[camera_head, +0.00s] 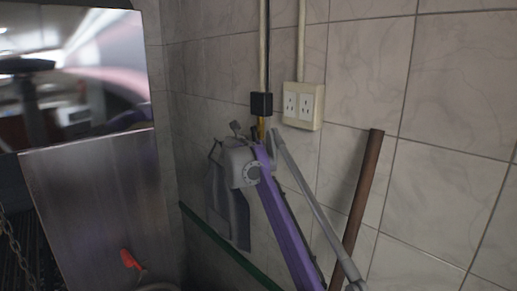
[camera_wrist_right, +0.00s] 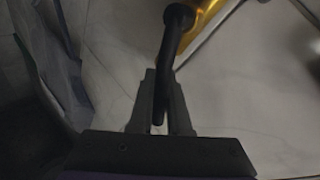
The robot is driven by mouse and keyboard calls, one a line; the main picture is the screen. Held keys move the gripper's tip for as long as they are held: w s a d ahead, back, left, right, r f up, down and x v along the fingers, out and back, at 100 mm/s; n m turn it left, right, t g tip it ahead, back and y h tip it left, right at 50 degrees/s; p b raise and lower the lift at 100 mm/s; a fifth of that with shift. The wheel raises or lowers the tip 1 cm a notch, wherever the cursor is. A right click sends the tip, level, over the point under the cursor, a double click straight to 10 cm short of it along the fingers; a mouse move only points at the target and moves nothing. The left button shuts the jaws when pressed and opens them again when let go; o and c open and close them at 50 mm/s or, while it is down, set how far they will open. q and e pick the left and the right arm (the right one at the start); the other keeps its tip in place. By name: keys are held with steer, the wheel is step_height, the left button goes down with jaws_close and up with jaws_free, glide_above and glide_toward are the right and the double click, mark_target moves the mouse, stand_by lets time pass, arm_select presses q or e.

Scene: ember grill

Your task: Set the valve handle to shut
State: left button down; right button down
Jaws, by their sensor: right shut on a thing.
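The valve handle (camera_wrist_right: 168,52) is a dark lever in the right wrist view. It runs down from a round dark hub beside a yellow pipe (camera_wrist_right: 203,18). My right gripper (camera_wrist_right: 161,88) is shut on the lever's lower part, with a finger on each side. In the head view, my purple arm reaches up to the wall, and the yellow pipe (camera_head: 262,128) shows just above its end. My wrist and arm hide the fingers and most of the handle there. My left gripper is in neither view.
A twin wall socket (camera_head: 303,106) is right of the pipe. Grey cloth (camera_head: 228,205) hangs behind my wrist. A brown bar (camera_head: 362,195) leans at the right. A steel panel (camera_head: 85,200) and a red-handled item (camera_head: 131,260) are at the left.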

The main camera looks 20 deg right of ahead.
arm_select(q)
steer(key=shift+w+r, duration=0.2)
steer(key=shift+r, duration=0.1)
arm_select(e)
steer(key=shift+s+d+r, duration=0.1)
steer(key=shift+s+r, duration=0.05)
steer(key=shift+s, duration=0.05)
steer(key=shift+n, duration=0.3)
steer(key=c, duration=1.2)
jaws_free()
steer(key=shift+o, duration=0.2)
